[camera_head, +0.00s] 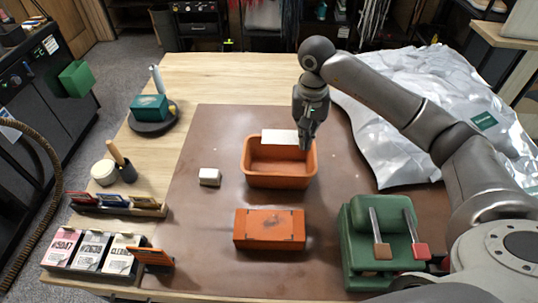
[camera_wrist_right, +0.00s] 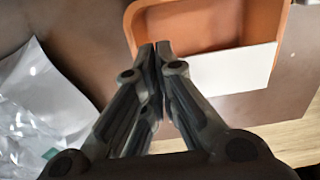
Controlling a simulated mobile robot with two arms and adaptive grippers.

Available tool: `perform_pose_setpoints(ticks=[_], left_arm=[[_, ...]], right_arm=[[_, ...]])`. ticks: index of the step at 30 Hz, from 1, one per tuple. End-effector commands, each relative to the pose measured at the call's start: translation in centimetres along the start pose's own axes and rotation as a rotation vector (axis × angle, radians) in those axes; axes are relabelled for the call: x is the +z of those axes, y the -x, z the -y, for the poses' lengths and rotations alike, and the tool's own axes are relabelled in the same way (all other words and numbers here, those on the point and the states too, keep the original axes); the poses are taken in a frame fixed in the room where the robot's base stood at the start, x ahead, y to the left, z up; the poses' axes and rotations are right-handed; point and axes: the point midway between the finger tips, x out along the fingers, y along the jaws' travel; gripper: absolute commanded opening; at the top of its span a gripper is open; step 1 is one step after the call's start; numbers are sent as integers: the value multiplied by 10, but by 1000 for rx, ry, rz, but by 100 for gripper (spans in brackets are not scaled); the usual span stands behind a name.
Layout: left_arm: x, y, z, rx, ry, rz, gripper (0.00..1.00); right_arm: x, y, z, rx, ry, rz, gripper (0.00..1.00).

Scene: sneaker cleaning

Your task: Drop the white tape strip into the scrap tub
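The white tape strip (camera_head: 280,136) is a flat pale piece over the far rim of the orange scrap tub (camera_head: 279,182). My right gripper (camera_head: 306,146) is at the tub's far right corner, with its fingers pressed together. The strip extends left from the fingers in the head view. In the right wrist view the strip (camera_wrist_right: 232,70) runs right from behind the right finger of the gripper (camera_wrist_right: 157,46) and covers part of the tub's rim (camera_wrist_right: 135,12). Its gripped end is hidden. My left gripper is not in view.
A white block (camera_head: 210,177) lies left of the tub. An orange box (camera_head: 269,229) is in front, and a green case (camera_head: 366,273) with two handled tools stands at right front. Crumpled silver sheet (camera_head: 400,95) covers the right back.

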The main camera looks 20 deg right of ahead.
Motion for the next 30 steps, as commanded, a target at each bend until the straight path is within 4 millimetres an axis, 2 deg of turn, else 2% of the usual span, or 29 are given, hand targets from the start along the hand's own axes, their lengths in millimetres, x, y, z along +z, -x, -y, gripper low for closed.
perform_pose_setpoints(ticks=[6, 15, 26, 30], left_arm=[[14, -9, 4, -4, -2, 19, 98], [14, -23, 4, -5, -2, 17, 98], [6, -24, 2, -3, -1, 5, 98], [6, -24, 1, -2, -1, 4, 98]], right_arm=[[1, -20, 0, 1, 1, 3, 0], [1, -54, 0, 0, 1, 2, 0], [0, -58, 0, 0, 2, 0, 0], [0, -58, 0, 0, 2, 0, 20]])
